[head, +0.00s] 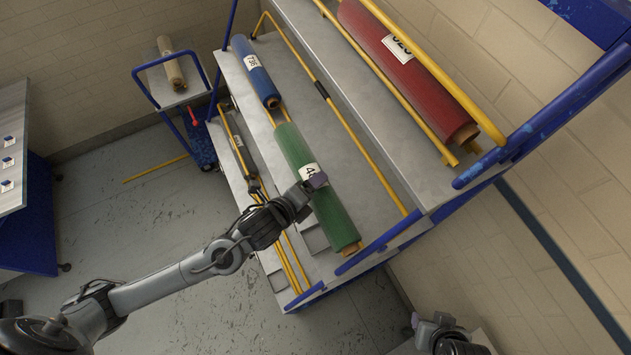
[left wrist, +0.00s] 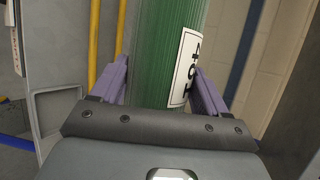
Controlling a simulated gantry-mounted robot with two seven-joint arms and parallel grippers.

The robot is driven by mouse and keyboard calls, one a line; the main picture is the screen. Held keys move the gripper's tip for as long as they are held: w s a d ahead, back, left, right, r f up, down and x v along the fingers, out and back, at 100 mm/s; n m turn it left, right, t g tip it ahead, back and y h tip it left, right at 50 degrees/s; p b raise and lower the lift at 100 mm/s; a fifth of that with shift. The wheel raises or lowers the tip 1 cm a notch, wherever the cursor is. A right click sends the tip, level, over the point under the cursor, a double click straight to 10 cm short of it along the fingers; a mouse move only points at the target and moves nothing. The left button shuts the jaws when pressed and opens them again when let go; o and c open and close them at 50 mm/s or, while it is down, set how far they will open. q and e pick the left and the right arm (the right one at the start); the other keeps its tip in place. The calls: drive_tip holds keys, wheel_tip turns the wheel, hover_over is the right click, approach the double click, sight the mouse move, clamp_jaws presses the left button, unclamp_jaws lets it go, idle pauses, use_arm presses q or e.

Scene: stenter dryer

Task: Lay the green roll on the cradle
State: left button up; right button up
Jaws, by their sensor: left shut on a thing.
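The green roll (head: 332,212), with a white number label and a brown core end, lies lengthwise along the middle shelf of the rack, in line with the yellow rails (head: 348,132). I cannot tell whether it touches them. My left gripper (head: 314,184) is shut on the green roll near its label. In the left wrist view the purple fingers (left wrist: 162,88) stand on either side of the green roll (left wrist: 160,50). My right gripper (head: 436,326) is at the bottom right, apart from the rolls, and its jaws are unclear. I cannot tell which support is the cradle.
A blue roll (head: 256,72) lies beyond the green one on the same shelf. A red roll (head: 400,62) lies on the higher shelf at right. A blue-framed trolley (head: 186,92) carries a beige roll (head: 171,63). Grey floor (head: 130,215) is open at left.

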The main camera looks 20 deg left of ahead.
use_arm(q)
drive_tip(key=w+f, duration=0.1)
drive_tip(key=w, duration=0.2)
drive_tip(key=w+f, duration=0.1)
drive_tip(key=shift+w+a+f+p, duration=0.25)
drive_tip(key=shift+w+f+p, duration=0.05)
drive_tip(key=shift+w, duration=0.1)
drive_tip(key=shift+f+p, duration=0.35)
drive_tip(key=shift+f, duration=1.65)
drive_tip(key=shift+f, duration=0.3)
drive_tip(key=shift+f+b, duration=0.3)
drive_tip(key=shift+f, duration=0.05)
drive_tip(key=o, duration=1.5)
drive_tip(key=shift+o, duration=0.4)
drive_tip(key=shift+f, duration=0.15)
drive_tip(key=shift+s, duration=0.1)
